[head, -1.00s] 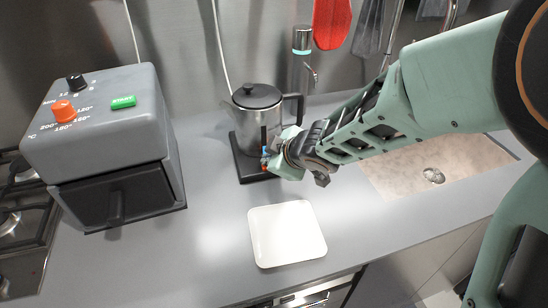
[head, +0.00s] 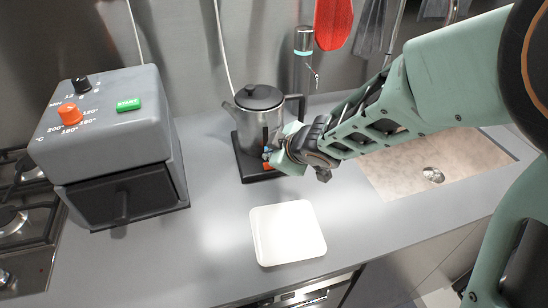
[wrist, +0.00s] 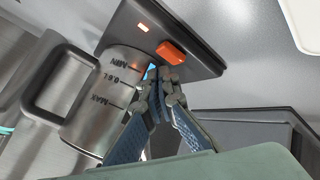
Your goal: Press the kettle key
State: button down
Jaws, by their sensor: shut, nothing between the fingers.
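The steel kettle (head: 258,112) with a black lid and handle stands upright on its black base (head: 243,164) near the back wall. In the wrist view, the kettle (wrist: 105,95) shows its level marks and the base (wrist: 150,45) carries an orange key (wrist: 172,52) beside a small glowing light (wrist: 143,27). My gripper (head: 268,155) is at the kettle's front right side. Its fingers (wrist: 162,78) are together and empty, with the tips right by the key's kettle-side edge. I cannot tell whether they touch it.
A grey cooker box (head: 110,130) with an orange knob and green button stands at left, beside a gas hob (head: 15,225). A white square tray (head: 288,232) lies in front of the kettle. A sink (head: 430,160) is at right. The counter between is clear.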

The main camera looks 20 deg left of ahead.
jog(key=shift+r+p, duration=2.5)
jog(key=shift+r, duration=0.05)
jog(key=shift+f, duration=0.1)
